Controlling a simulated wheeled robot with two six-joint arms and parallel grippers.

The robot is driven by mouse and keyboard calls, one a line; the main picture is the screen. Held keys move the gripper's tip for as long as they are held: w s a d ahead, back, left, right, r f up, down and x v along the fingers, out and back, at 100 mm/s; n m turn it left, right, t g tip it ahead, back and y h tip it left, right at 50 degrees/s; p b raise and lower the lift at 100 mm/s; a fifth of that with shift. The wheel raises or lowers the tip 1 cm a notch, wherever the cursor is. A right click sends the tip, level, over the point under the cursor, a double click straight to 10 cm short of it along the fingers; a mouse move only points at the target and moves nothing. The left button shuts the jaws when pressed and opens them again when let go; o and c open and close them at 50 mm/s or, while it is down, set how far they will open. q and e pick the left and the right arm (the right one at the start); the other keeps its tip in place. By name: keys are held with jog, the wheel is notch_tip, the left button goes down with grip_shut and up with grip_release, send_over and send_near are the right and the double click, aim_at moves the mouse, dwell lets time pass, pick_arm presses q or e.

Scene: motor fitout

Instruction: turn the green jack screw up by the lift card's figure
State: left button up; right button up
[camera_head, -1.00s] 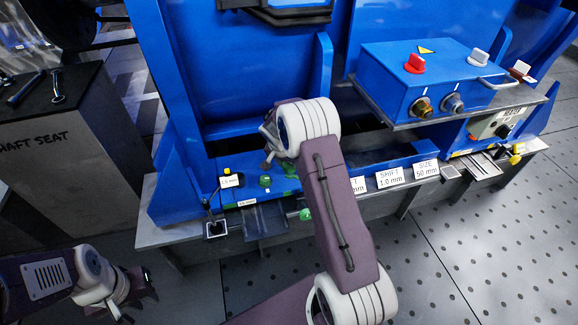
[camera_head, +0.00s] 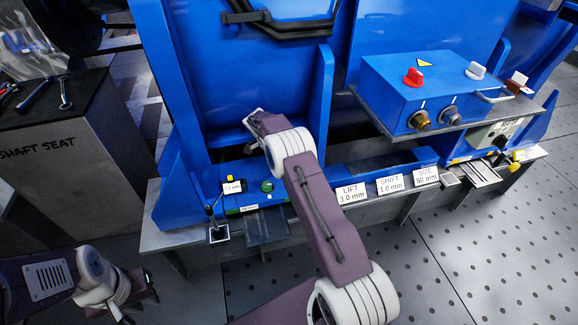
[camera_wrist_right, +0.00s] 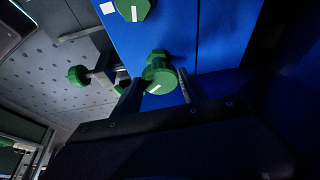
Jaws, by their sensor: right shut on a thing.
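In the right wrist view, a green knurled screw head (camera_wrist_right: 158,75) with a white mark sits between the two fingers of my right gripper (camera_wrist_right: 160,92), which is shut on it. In the head view my right forearm hides that gripper and the held screw. Another green screw head (camera_head: 267,186) shows on the blue base. The lift card (camera_head: 351,193) reads "LIFT 3.0 mm". My left gripper (camera_head: 147,284) is at the lower left, away from the machine; its fingers are dark and too small to judge.
A shift card (camera_head: 390,184) and a size card (camera_head: 426,176) stand right of the lift card. A blue control box (camera_head: 432,88) sits on a shelf above them. A grey shaft seat stand (camera_head: 50,150) with tools is at the left. The floor at lower right is clear.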

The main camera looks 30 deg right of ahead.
jog(key=shift+w+m+g+p, duration=0.1)
jog(key=shift+m+g+p, duration=0.25)
jog(key=shift+m, duration=0.65)
jog(key=shift+f, duration=0.1)
jog(key=o, duration=1.4)
